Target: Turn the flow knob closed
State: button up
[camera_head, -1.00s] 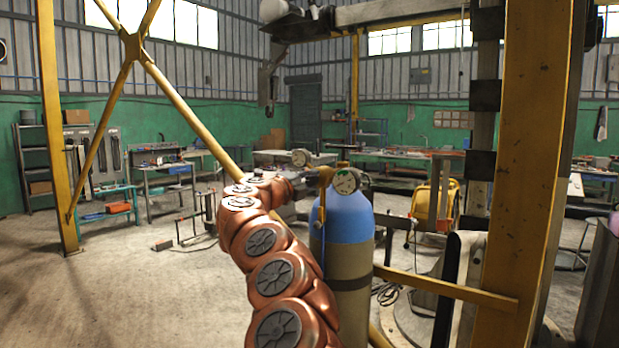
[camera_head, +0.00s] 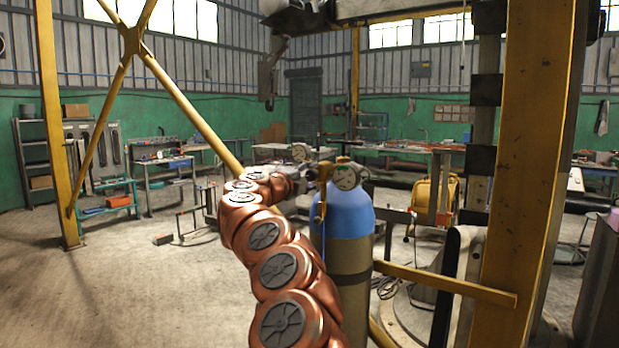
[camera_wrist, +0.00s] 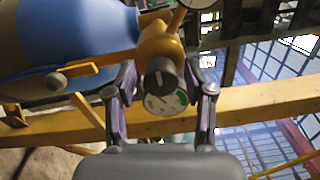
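The flow knob (camera_wrist: 160,75) is a dark round knob with a pale pointer mark, over a white dial plate (camera_wrist: 166,103) with a green sector, on the brass regulator (camera_wrist: 158,44). My gripper (camera_wrist: 159,76) is open, one finger on each side of the knob. Small gaps seem to show between fingers and knob; contact cannot be told. In the head view, the regulator (camera_head: 323,178) sits atop a blue-shouldered gas cylinder (camera_head: 348,213) with two gauges. My gripper there is small and mostly hidden behind my copper-coloured arm; the knob cannot be made out.
A yellow rail (camera_head: 446,283) runs right of the cylinder to a thick yellow post (camera_head: 525,170). It also shows behind the knob in the wrist view (camera_wrist: 262,102). Workbenches (camera_head: 165,168) stand well back. The floor at left is open.

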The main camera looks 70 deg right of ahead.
jog(key=shift+o, duration=0.2)
jog(key=shift+a, duration=0.1)
jog(key=v, duration=1.1)
jog(key=shift+a, duration=0.35)
jog(key=shift+w, duration=0.15)
